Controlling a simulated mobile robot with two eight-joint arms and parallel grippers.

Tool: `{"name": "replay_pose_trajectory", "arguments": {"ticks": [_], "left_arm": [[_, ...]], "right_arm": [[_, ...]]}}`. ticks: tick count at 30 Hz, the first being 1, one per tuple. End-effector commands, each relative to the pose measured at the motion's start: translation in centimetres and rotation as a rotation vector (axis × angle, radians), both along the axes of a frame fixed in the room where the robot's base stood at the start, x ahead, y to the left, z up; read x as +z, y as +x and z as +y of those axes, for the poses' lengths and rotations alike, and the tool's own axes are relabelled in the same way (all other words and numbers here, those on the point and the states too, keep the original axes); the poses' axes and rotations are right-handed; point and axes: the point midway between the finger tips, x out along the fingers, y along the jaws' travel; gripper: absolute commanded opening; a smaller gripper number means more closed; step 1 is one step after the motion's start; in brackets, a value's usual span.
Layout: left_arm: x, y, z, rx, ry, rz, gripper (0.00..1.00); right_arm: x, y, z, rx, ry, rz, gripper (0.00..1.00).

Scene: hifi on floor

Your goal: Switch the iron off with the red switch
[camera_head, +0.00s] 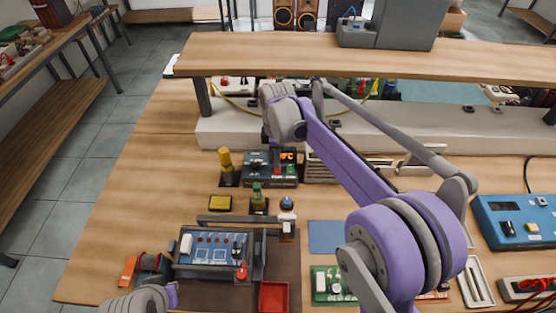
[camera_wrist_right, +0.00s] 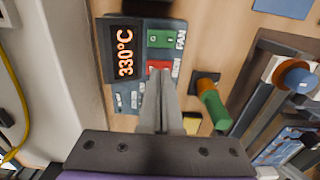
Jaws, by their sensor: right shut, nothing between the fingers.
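The soldering station (camera_head: 262,178) stands at the back of the bench below the raised shelf. In the right wrist view its display (camera_wrist_right: 124,53) reads 330°C in orange. A green switch (camera_wrist_right: 160,39) labelled FAN sits beside the display, and the red switch (camera_wrist_right: 158,66) is next to it. My right gripper (camera_wrist_right: 160,76) is shut and empty, its fingertips at the red switch and partly covering it; I cannot tell if they touch. In the head view my right wrist (camera_head: 284,118) is above the station. My left gripper (camera_head: 170,295) is at the lower left edge, its jaws unclear.
Yellow-handled (camera_head: 225,160) and green-handled (camera_head: 257,192) tools stand by the station. A circuit board in a holder (camera_head: 215,247), a red tray (camera_head: 273,297) and a blue meter (camera_head: 513,220) are on the bench. The wooden shelf (camera_head: 300,55) overhangs the back. Bare wood lies left.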

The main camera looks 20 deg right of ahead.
Motion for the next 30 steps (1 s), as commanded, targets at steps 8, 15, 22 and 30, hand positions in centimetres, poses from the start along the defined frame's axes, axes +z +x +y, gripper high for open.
{"name": "replay_pose_trajectory", "arguments": {"ticks": [8,15,22,30], "left_arm": [[0.7,0.2,0.0,0.000,0.000,-0.003,0.00],[1.0,0.2,0.0,0.000,0.000,-0.004,0.00],[1.0,0.2,0.0,0.000,0.000,-0.004,0.00],[-0.1,0.0,0.0,0.000,0.000,0.001,0.00]], "right_arm": [[6.3,0.3,-0.3,-0.004,-0.006,-0.017,0.00],[8.9,0.4,-0.4,-0.005,-0.008,-0.024,0.00],[9.2,0.4,-0.5,-0.005,-0.008,-0.025,0.00],[9.8,0.0,-0.3,-0.003,-0.015,-0.042,0.00]]}}
